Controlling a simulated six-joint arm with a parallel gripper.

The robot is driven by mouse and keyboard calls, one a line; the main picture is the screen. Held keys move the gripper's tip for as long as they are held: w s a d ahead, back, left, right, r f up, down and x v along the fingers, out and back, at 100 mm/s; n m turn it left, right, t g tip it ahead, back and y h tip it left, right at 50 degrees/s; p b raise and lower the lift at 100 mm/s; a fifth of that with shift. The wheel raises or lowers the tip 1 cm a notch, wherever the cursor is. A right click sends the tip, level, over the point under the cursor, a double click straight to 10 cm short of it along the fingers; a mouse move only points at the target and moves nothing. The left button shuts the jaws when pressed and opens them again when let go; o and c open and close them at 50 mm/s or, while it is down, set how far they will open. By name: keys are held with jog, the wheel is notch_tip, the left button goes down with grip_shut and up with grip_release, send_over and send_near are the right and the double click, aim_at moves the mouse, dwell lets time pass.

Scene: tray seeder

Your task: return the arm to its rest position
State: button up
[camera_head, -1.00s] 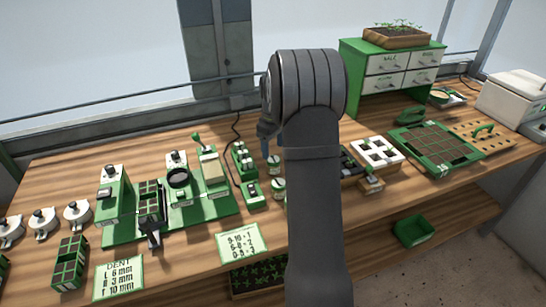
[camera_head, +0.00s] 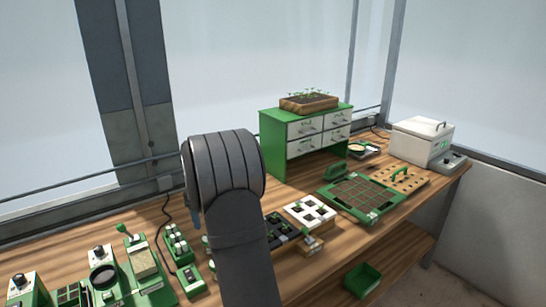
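My arm (camera_head: 240,240) rises from the bottom of the head view, dark grey, with its thick rounded joint at the upper end. It stands in front of the workbench and covers part of it. My gripper is not clearly visible; a small bluish part (camera_head: 195,208) shows at the left edge of the joint, and I cannot tell what it is. Nothing held can be seen.
A green drawer cabinet (camera_head: 273,146) bears a planted wooden box (camera_head: 309,103). A green-framed soil tray (camera_head: 361,195), a white tray (camera_head: 309,213) and a white lidded box (camera_head: 421,142) stand to the right. Green devices (camera_head: 143,262) stand at left. A green bin (camera_head: 362,280) sits lower.

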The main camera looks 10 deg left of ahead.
notch_tip(320, 180, down, 10)
jog(key=shift+f, duration=0.15)
notch_tip(320, 180, up, 3)
jog(key=shift+r, duration=0.5)
jog(key=shift+f, duration=0.15)
